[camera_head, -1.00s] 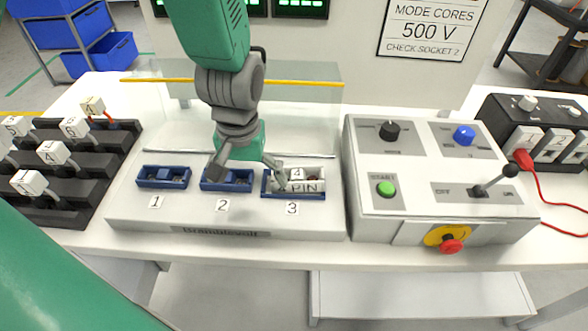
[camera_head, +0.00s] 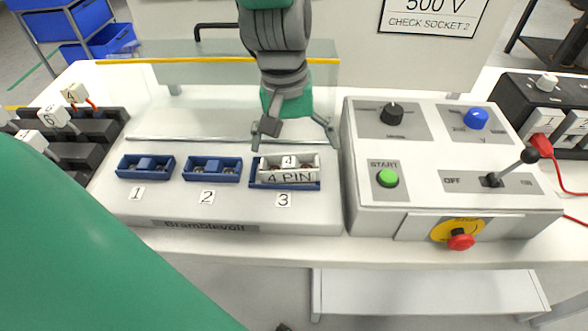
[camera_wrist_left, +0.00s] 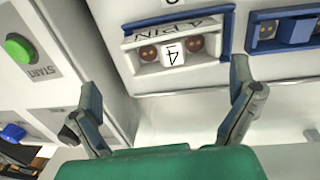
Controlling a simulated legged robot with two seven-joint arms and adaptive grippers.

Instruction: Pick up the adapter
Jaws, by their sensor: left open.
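The adapter (camera_head: 290,174) is a whitish block marked "4 PIN" and "4". It sits in the blue socket 3 (camera_head: 257,185) on the light grey tester panel (camera_head: 220,212). It also shows in the left wrist view (camera_wrist_left: 172,66), upside down and ahead of the fingers. My left gripper (camera_head: 295,130) is open and empty above and behind the adapter, its two fingers spread and apart from it. In the left wrist view the open fingers (camera_wrist_left: 163,115) frame the adapter. My right gripper cannot be made out.
Blue sockets 1 (camera_head: 145,167) and 2 (camera_head: 212,169) are empty of adapters. A control box (camera_head: 445,165) with knobs, a green start button and a lever stands close on the right. A rack of white numbered adapters (camera_head: 55,118) is at left. A clear guard (camera_head: 200,75) stands behind.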

